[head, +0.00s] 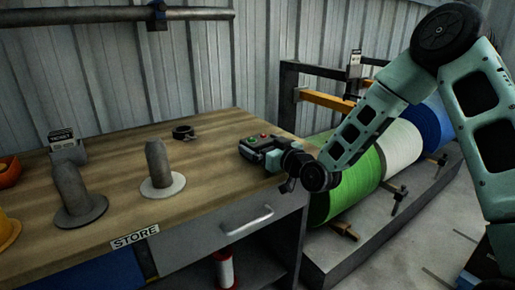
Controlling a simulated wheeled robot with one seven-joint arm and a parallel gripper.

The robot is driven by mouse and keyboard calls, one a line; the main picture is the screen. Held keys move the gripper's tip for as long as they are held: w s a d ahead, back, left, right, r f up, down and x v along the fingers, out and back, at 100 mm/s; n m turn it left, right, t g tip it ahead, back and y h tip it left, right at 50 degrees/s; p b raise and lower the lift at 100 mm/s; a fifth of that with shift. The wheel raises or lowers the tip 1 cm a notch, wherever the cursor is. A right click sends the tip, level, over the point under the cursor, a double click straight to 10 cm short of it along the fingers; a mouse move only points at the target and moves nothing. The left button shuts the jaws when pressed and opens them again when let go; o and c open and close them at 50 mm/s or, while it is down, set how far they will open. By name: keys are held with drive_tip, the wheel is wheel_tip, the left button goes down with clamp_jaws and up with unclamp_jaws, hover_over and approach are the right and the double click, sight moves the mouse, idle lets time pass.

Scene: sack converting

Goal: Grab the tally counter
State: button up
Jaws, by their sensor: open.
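I cannot tell for certain which thing is the tally counter. A small grey box with a light, lettered face (65,146) stands at the back left of the wooden bench and may be it. My gripper (283,172) is at the bench's right end, far from that box. It is open, but its fingers are small and dark, and the space between them is hard to see. It is close beside a dark box with red and green buttons (258,143); I cannot tell whether they touch.
Two grey spools with upright stems (157,165) (75,195) stand on the bench (215,150). A black ring (183,132) lies behind them. Yellow and orange items (8,228) are at the left edge. Green, white and blue rolls (350,185) sit on a rack to the right.

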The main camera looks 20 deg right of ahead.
drive_tip(key=shift+w+a, duration=0.1)
drive_tip(key=shift+w, duration=0.2)
drive_tip(key=c, duration=1.1)
drive_tip(key=shift+c, duration=0.2)
drive_tip(key=shift+s+r, duration=0.1)
drive_tip(key=shift+r, duration=0.05)
drive_tip(key=shift+s+r, duration=0.1)
drive_tip(key=shift+r, duration=0.1)
drive_tip(key=s+d+r+b, duration=0.1)
drive_tip(key=s+d+r, duration=0.1)
drive_tip(key=s, duration=0.4)
drive_tip(key=s+d+r+b, duration=0.2)
drive_tip(key=s+d+r, duration=0.1)
drive_tip(key=s+r, duration=0.2)
drive_tip(key=shift+b+v, duration=0.3)
drive_tip(key=shift+v, duration=0.5)
